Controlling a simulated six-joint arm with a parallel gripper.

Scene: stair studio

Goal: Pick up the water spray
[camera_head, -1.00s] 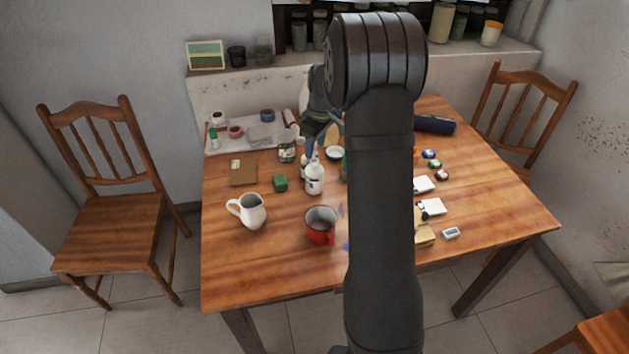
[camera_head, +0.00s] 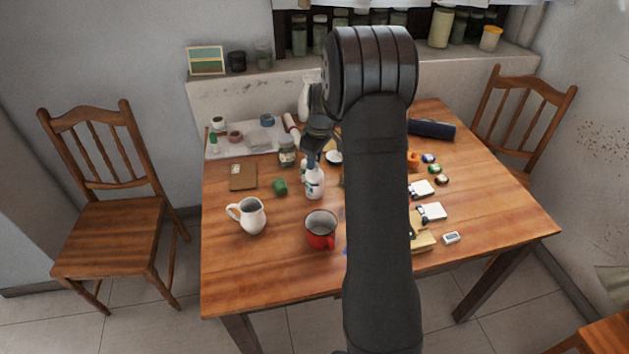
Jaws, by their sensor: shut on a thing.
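The water spray (camera_head: 315,185) is a white bottle with a dark mark on its front. It stands upright near the middle of the wooden table. My gripper (camera_head: 313,160) comes down from above and behind and is shut on its upper part. The spray's head is mostly hidden by the fingers, and the exact grip is too small to make out. The bottle's base appears to be at table level; I cannot tell whether it touches.
A red mug (camera_head: 321,230) stands in front of the bottle, a white jug (camera_head: 250,215) front left.

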